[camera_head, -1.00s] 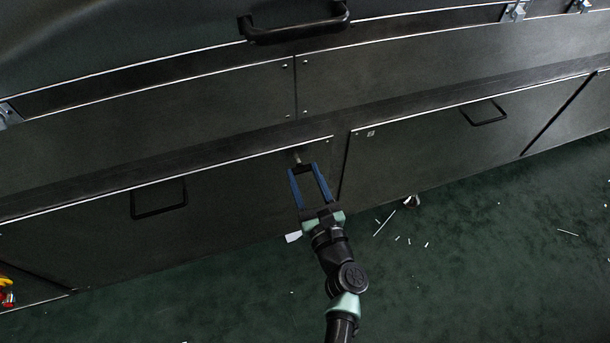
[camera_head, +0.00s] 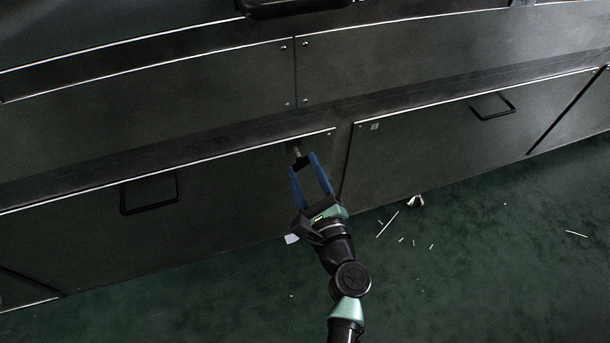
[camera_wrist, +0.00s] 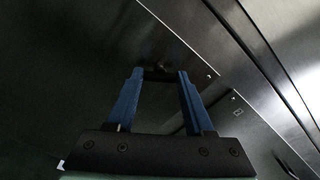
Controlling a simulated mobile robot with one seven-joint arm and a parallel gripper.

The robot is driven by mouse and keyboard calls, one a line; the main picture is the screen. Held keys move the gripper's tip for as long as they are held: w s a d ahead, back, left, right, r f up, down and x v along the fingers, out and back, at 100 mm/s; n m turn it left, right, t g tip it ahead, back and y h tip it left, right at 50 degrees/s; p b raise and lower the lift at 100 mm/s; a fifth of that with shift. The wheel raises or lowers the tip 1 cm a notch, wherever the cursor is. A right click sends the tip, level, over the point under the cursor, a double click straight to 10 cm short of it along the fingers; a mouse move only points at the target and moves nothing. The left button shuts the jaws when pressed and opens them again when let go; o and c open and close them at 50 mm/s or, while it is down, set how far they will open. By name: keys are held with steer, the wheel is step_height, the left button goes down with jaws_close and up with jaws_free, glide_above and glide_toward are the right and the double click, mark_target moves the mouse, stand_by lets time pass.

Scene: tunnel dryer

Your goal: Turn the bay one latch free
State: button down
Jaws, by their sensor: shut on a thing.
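The latch (camera_head: 296,148) is a small metal stem with a dark end at the upper right corner of the left lower panel (camera_head: 235,180).
The left panel has a black loop handle (camera_head: 150,194). A right lower panel (camera_head: 430,135) with its own handle (camera_head: 492,106) is beside it, across a narrow gap. A large black handle (camera_head: 290,7) is above. White scraps (camera_head: 388,223) lie on the green floor.

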steer(key=n+b, duration=0.4)
steer(key=n, duration=0.2)
steer(key=shift+f, duration=0.2)
steer(key=n+b, duration=0.3)
steer(key=n, duration=0.2)
steer(key=shift+a, duration=0.1)
steer(key=shift+r, duration=0.1)
stand_by(0.3)
steer(key=shift+c, duration=1.4)
jaws_free()
steer(key=shift+s, duration=0.1)
steer(key=p+v, duration=0.2)
steer(key=v, duration=1.1)
